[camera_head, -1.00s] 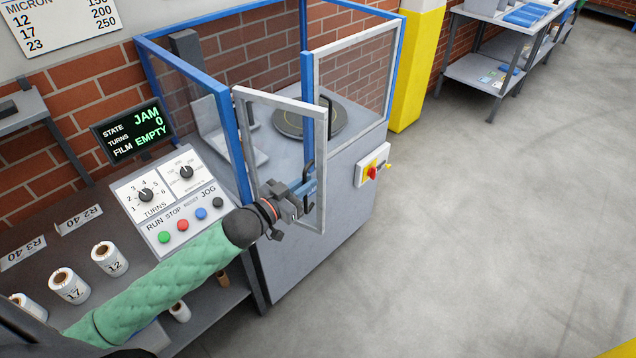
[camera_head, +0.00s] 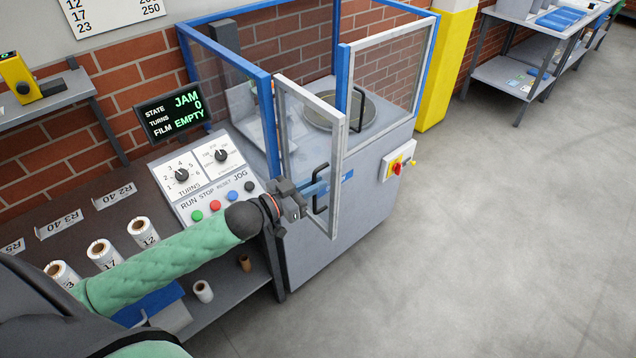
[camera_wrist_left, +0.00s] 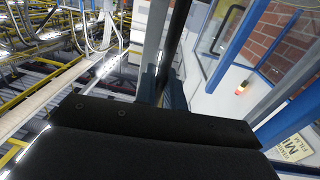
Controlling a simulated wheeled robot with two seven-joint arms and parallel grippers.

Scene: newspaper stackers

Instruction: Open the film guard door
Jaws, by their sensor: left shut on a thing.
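The film guard door (camera_head: 309,150) is a clear panel in a pale frame, beside the blue corner post. It stands swung outward, part open, from the grey machine. Its black handle (camera_head: 319,172) is on the free-edge side. My left gripper (camera_head: 316,188) is at the handle and shut on it. In the left wrist view the handle (camera_wrist_left: 177,35) runs up from between the fingers (camera_wrist_left: 160,90); the dark gripper body hides the lower part. My right gripper is not in view.
A second pale-framed panel (camera_head: 392,70) stands right of the opening, with a black handle (camera_head: 358,108). Inside is a round turntable (camera_head: 338,112). A display (camera_head: 170,117) reads JAM, EMPTY. Film rolls (camera_head: 103,254) stand on the bench at left. The floor (camera_head: 480,230) at right is clear.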

